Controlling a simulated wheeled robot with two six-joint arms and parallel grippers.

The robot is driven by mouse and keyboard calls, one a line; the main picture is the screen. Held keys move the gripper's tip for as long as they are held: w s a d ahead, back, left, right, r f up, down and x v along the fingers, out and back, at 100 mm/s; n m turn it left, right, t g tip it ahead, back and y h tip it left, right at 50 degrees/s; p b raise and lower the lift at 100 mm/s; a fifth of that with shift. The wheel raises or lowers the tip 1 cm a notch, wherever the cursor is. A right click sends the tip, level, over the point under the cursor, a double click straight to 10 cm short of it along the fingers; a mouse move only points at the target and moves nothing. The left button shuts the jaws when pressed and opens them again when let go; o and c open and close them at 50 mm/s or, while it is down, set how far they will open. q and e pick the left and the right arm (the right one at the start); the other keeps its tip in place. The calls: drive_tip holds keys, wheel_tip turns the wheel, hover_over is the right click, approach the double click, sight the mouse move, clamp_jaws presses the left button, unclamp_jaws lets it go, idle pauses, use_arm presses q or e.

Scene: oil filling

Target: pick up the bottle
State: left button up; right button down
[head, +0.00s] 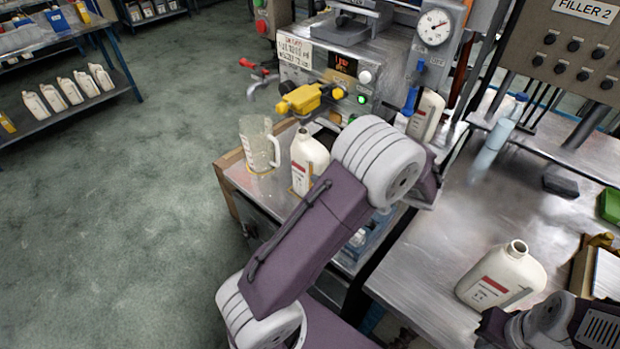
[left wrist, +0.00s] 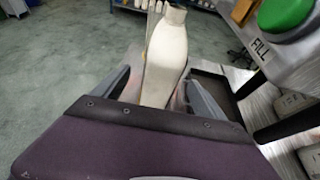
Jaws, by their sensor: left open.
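A cream bottle (head: 308,162) with a red-and-white label and an open neck stands upright at the filling machine, beside a clear jug. In the left wrist view a cream bottle (left wrist: 166,58) stands between the two grey fingers of my left gripper (left wrist: 160,88). That gripper is open, with a finger on each side of the bottle; its lower part is hidden by the gripper body. I cannot tell whether the fingers touch it. In the head view my left arm hides the gripper's fingers. Another open cream bottle (head: 502,277) stands on the right bench, near my right arm.
The filling machine (head: 335,75) has a yellow nozzle piece (head: 303,98) above the bottle. The clear jug (head: 259,143) stands close to its left. A green fill button (left wrist: 286,14) is at right in the wrist view. Several bottles line a low shelf (head: 100,104). Floor at left is clear.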

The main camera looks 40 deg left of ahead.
sight(325, 167)
use_arm(q)
drive_tip(key=x, duration=0.3)
drive_tip(key=shift+w+a+f, duration=0.15)
drive_tip(key=shift+a+f, duration=0.05)
drive_tip(key=x, duration=0.5)
drive_tip(key=shift+w+a+r, duration=0.1)
drive_tip(key=shift+a+r, duration=0.1)
drive_tip(key=shift+r, duration=0.05)
drive_tip(key=shift+d+r, duration=0.1)
drive_tip(key=c, duration=0.4)
clamp_jaws()
